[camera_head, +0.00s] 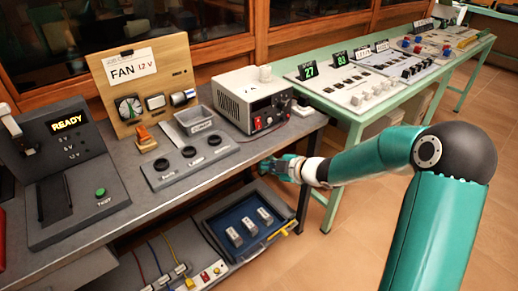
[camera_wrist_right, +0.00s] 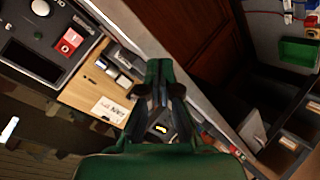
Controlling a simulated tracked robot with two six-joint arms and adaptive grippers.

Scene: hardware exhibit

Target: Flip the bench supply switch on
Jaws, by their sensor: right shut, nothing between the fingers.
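The bench supply (camera_head: 252,98) is a pale grey box with a dark front panel, standing on the grey bench in the head view. A small red switch (camera_head: 257,123) shows low on its front. I cannot tell the switch's position at this size. My right gripper (camera_head: 264,167) is shut and empty. It is at the bench's front edge, below and in front of the supply, apart from the switch. Its shut fingers also show in the right wrist view (camera_wrist_right: 158,72). My left gripper is not in view.
A wooden fan board (camera_head: 180,75), a grey bin (camera_head: 194,120) and a panel with three black rings (camera_head: 190,151) stand left of the supply. A READY tester (camera_head: 68,122) is farther left. An open blue drawer (camera_head: 238,212) lies below. A green table (camera_head: 350,116) stands right.

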